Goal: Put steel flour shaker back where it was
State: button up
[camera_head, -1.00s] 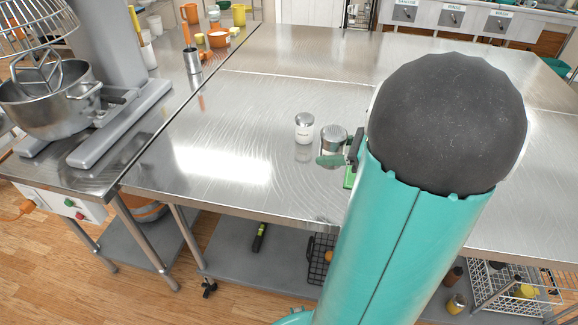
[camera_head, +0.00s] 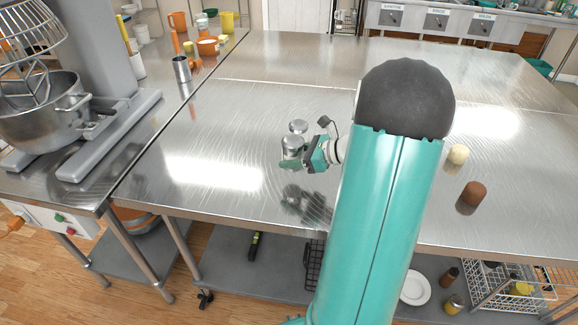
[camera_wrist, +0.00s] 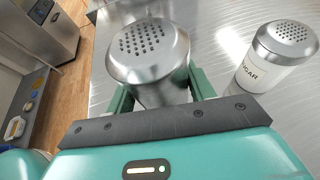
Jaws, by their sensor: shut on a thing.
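A steel shaker with a perforated domed lid (camera_head: 291,147) is held in my gripper (camera_head: 305,160) over the left-middle part of the steel table. In the wrist view the shaker (camera_wrist: 150,55) sits between the two green fingers of my gripper (camera_wrist: 158,90), which is shut on it. It looks raised, with its reflection lower on the tabletop. No label shows on its visible side. A white-bodied shaker labelled sugar (camera_wrist: 270,62) stands upright on the table beside it, apart from it. In the head view the sugar shaker's lid (camera_head: 298,126) shows just behind the held shaker, which hides its body.
The steel table (camera_head: 240,120) is mostly clear left and behind. A cream object (camera_head: 457,155) and a brown one (camera_head: 473,192) stand right of my arm. A stand mixer (camera_head: 95,70) and a steel cup (camera_head: 181,69) are on the left counter.

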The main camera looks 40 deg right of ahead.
aim_at(289, 175)
jog(key=shift+w+f, duration=0.9)
jog(key=shift+f, duration=1.65)
jog(key=shift+f, duration=0.15)
jog(key=o, duration=1)
jog(key=shift+d, duration=0.1)
jog(key=shift+s+r, duration=0.1)
jog(key=shift+r, duration=0.15)
jog(key=v, duration=1.2)
jog(key=shift+f, duration=0.1)
